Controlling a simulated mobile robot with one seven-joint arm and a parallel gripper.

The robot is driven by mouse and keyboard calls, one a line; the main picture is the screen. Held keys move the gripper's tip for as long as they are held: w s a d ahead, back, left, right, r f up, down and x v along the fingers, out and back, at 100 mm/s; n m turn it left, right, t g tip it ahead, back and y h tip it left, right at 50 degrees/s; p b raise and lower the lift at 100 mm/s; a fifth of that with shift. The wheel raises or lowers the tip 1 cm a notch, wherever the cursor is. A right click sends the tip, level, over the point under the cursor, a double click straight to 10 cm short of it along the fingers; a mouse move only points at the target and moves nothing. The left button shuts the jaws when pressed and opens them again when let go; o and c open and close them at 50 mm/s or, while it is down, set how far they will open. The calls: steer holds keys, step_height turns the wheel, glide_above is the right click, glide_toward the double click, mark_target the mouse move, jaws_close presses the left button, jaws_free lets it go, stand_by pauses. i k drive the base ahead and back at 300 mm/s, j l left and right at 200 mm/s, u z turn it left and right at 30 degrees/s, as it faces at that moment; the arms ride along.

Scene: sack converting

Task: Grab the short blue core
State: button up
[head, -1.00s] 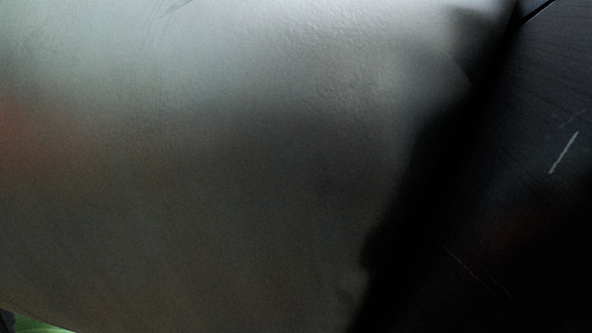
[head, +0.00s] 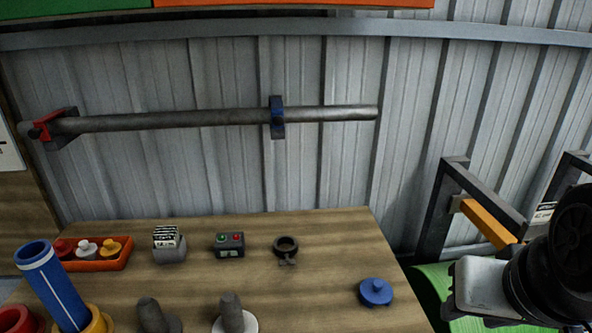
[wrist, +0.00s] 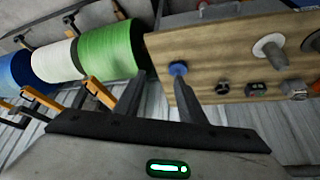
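A blue tube (head: 58,290) with a white stripe is the only blue core I can make out. It stands tilted at the lower left of the head view, its open end up. Its lower end is cut off by the picture edge, beside or in a yellow ring (head: 97,324); I cannot tell which. The tube does not show in the wrist view. My gripper (wrist: 160,105) has its two fingers spread wide with nothing between them. My arm is at the right of the head view, beyond the table's right end, far from the tube.
The wooden table (head: 320,240) holds an orange tray (head: 105,266), a button box (head: 229,245), a grey clamp ring (head: 286,251), a blue knob (head: 376,292) and grey posts. A horizontal pipe (head: 190,119) runs behind. A green roll (wrist: 110,50) lies beside the table.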

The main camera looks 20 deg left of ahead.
mark_target(37, 260)
steer(key=u, duration=0.45)
steer(key=k+u, duration=0.1)
steer(key=u, duration=0.35)
steer(key=j+u, duration=0.15)
steer(key=u, duration=0.3)
steer(key=k+j+u, duration=0.1)
steer(key=u, duration=0.3)
steer(key=j+u, duration=0.1)
steer(key=u, duration=0.35)
steer(key=i+j+z, duration=0.3)
steer(key=i+j, duration=0.15)
steer(key=j, duration=0.15)
steer(key=i+j+z, duration=0.15)
steer(key=j, duration=0.2)
steer(key=i+j+z, duration=0.2)
steer(key=j, duration=0.2)
steer(key=i+j+z, duration=0.15)
steer(key=j, duration=0.2)
steer(key=i+j+z, duration=0.15)
steer(key=j, duration=0.3)
